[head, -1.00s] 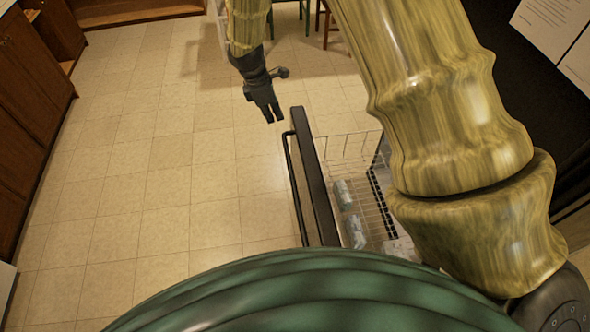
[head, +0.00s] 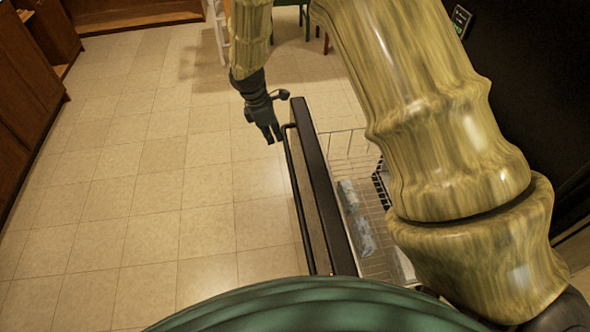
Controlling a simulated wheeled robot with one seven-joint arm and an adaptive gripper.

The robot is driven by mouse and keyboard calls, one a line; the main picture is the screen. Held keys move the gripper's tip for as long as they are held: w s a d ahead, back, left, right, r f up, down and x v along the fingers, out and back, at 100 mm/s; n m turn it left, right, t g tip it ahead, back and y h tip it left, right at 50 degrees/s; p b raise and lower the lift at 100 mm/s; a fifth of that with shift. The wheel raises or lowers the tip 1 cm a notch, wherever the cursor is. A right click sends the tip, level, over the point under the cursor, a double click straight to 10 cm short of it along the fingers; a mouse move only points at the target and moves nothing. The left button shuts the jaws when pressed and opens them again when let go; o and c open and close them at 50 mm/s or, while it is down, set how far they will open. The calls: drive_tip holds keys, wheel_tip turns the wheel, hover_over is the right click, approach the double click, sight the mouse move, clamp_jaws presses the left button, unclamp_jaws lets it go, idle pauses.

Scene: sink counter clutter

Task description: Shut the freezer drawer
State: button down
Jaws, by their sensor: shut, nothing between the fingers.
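The freezer drawer (head: 325,195) stands pulled out in the head view, its dark front panel running from the middle down to the lower edge. A long black handle bar (head: 299,200) runs along the panel's left, outer side. Behind the panel is a white wire basket (head: 352,148) with a few pale packages (head: 360,222) in it. My gripper (head: 274,139) is shut and empty, pointing down just left of the far end of the handle. I cannot tell whether it touches the handle. My arm hides the drawer's right side.
Open tiled floor (head: 150,200) lies to the left of the drawer. Wooden cabinets (head: 25,110) line the far left. A green chair (head: 290,8) and a pale chair leg stand at the back. The dark fridge body (head: 535,90) is at the right.

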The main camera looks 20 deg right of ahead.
wheel_tip(320, 180, down, 3)
drive_tip(key=b, duration=0.2)
drive_tip(key=p, duration=0.2)
hover_over(291, 174)
wheel_tip(291, 174, down, 10)
drive_tip(key=shift+r, duration=0.25)
drive_tip(key=shift+s+d, duration=0.15)
drive_tip(key=shift+d, duration=0.55)
